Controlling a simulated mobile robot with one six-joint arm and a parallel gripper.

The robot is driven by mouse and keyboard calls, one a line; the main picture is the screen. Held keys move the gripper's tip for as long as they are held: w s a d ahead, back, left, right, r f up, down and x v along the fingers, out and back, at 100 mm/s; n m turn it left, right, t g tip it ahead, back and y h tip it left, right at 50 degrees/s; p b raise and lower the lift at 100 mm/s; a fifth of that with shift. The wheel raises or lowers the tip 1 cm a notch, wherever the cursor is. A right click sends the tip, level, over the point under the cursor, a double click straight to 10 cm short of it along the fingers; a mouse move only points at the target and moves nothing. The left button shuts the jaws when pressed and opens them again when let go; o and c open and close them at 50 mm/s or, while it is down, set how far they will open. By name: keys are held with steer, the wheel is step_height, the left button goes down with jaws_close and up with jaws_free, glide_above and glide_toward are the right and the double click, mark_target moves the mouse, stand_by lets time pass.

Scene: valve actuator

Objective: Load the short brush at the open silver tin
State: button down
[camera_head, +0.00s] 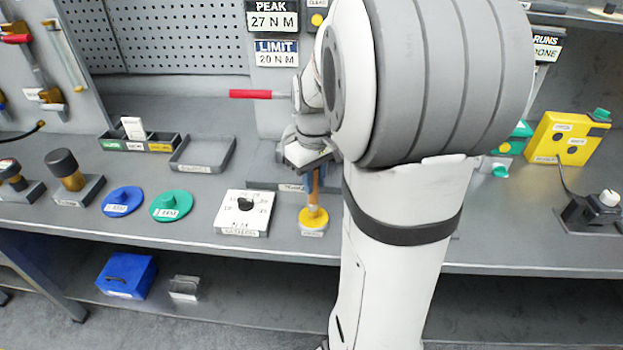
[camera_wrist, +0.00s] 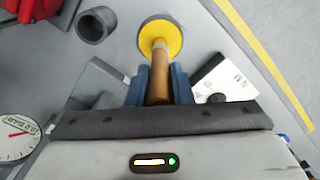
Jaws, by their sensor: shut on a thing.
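The short brush has a wooden handle (camera_wrist: 158,85) and a pale collar. In the head view its handle (camera_head: 313,184) points down from my gripper (camera_head: 307,165), roughly upright. In the wrist view my gripper (camera_wrist: 160,88) has its blue fingers on both sides of the handle and is shut on it. The brush's lower end is over the open tin, whose round top shows yellow (camera_wrist: 168,28) with a thin pale rim. The tin (camera_head: 313,219) also shows in the head view, near the bench's front edge, with a label before it. I cannot tell whether the bristles touch the yellow surface.
A white plate with a black knob (camera_head: 244,212) lies just left of the tin. Green (camera_head: 171,205) and blue (camera_head: 122,201) discs lie further left. A grey hollow cylinder (camera_wrist: 97,24) stands near the tin. My arm hides much of the bench to the right.

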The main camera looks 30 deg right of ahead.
stand_by(0.4)
step_height(320, 180, up, 7)
steer(key=p, duration=0.5)
steer(key=shift+p, duration=0.3)
steer(key=shift+f, duration=0.1)
stand_by(0.5)
